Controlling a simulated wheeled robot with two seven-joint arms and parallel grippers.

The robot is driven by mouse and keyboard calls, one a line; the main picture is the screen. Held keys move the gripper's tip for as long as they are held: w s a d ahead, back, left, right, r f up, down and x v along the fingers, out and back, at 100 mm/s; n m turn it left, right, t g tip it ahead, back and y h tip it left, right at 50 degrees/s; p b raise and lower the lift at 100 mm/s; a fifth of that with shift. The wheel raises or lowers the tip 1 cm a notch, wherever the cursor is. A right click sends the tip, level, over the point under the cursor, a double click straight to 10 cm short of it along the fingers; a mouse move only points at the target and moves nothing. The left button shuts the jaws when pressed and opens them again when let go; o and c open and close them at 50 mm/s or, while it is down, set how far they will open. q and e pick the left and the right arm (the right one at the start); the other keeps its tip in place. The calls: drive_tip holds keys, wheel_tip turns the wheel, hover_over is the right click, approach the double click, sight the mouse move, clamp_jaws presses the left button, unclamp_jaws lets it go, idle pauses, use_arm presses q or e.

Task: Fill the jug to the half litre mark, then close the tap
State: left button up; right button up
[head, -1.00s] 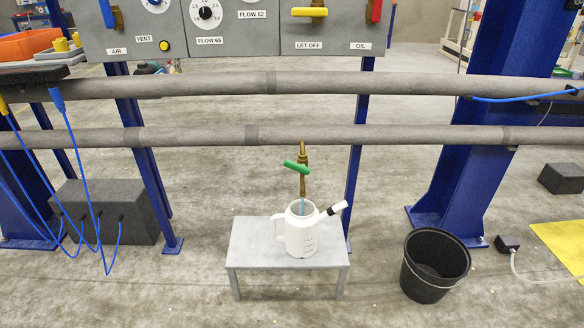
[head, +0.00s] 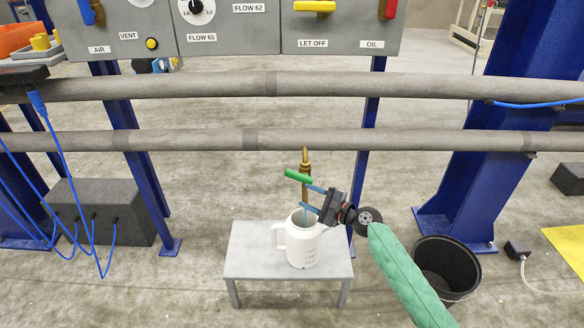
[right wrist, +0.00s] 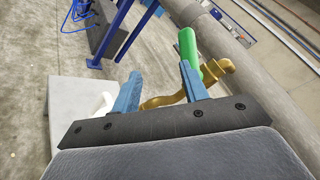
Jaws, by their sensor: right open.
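The white jug (head: 302,248) stands upright on a small grey table, under the brass tap (head: 306,165), with faint scale marks on its side. A thin bluish stream shows between the tap's outlet and the jug's mouth. The level inside cannot be read. The tap's green handle (head: 298,176) lies crosswise, slightly tilted. My right gripper (head: 311,198) is open just right of the tap, above the jug, its blue fingers pointing at the tap. In the right wrist view, the right gripper (right wrist: 160,70) has the green handle (right wrist: 188,52) beyond its right finger, with no clear grip. My left gripper is out of view.
The grey table (head: 250,262) has free room left of the jug. A black bucket (head: 462,270) stands on the floor at right, partly behind my arm. Two grey horizontal pipes (head: 200,140) cross behind the tap, below a grey control panel (head: 230,40).

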sight(295, 176)
drive_tip(key=shift+m+y, duration=0.4)
drive_tip(key=shift+w+a+r, duration=0.65)
drive_tip(key=shift+w+a, duration=0.35)
drive_tip(key=shift+w, duration=0.15)
drive_tip(key=shift+w+a+r, duration=0.6)
drive_tip(key=shift+w+a, duration=0.4)
drive_tip(key=shift+w, duration=0.1)
drive_tip(key=shift+w+a+r, duration=0.65)
drive_tip(key=shift+w+a, duration=0.35)
drive_tip(key=shift+w, duration=0.15)
drive_tip(key=shift+c, duration=0.4)
drive_tip(key=shift+p, duration=0.4)
clamp_jaws()
